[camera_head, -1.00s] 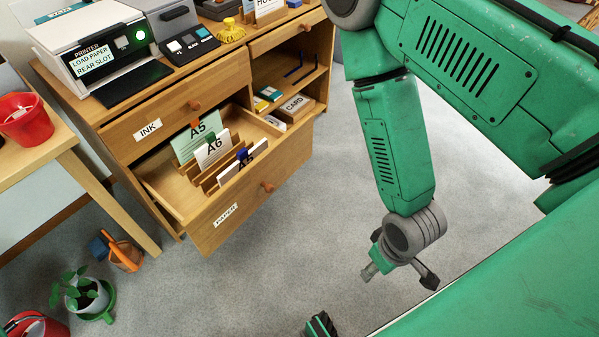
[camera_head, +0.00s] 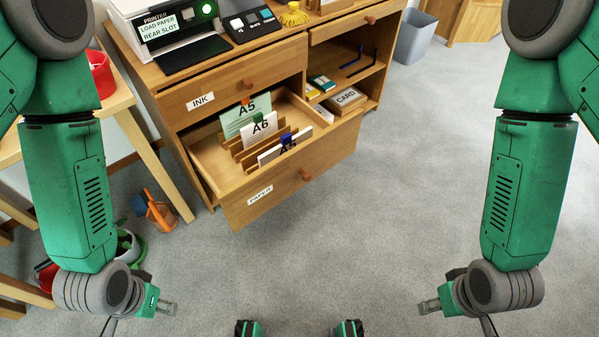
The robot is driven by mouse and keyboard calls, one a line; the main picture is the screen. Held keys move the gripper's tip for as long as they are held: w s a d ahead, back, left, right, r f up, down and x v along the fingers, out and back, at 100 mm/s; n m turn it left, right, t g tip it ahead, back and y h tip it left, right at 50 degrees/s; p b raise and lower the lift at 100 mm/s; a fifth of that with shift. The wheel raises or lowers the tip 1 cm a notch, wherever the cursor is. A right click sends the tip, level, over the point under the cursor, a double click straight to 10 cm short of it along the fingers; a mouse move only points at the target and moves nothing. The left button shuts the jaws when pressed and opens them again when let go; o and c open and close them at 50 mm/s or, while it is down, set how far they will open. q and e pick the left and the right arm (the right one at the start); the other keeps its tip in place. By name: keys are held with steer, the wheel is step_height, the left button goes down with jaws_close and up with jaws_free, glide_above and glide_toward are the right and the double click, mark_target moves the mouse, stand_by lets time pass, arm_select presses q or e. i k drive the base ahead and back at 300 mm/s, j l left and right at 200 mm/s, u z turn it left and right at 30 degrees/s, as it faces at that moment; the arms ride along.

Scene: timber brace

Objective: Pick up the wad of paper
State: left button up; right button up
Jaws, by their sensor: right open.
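The open drawer labelled PAPER (camera_head: 278,188) holds upright bundles of paper in a wooden rack. A pale green bundle marked A5 (camera_head: 241,119) stands at the back, a white one marked A6 (camera_head: 259,131) in the middle, and a white one with a blue clip (camera_head: 272,154) in front. I cannot tell which is the wad. My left gripper (camera_head: 166,307) is at the lower left, above the floor and apart from the drawer. Its jaws are too small to read. My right gripper (camera_head: 428,307) is open and empty at the lower right.
The cabinet carries a printer (camera_head: 170,30) and a black button panel (camera_head: 247,24). A CARD box (camera_head: 346,100) lies on its open shelf. A wooden table (camera_head: 122,100) with a red bucket (camera_head: 101,75), an orange item (camera_head: 160,214) and a plant pot are at left.

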mark_target(262, 126)
steer(key=i+l, duration=0.35)
steer(key=l, duration=0.15)
steer(key=i+l+u, duration=0.4)
steer(key=l+u, duration=0.2)
steer(key=i+l+u, duration=0.15)
steer(key=l+u, duration=0.15)
steer(key=l, duration=0.2)
steer(key=u, duration=0.4)
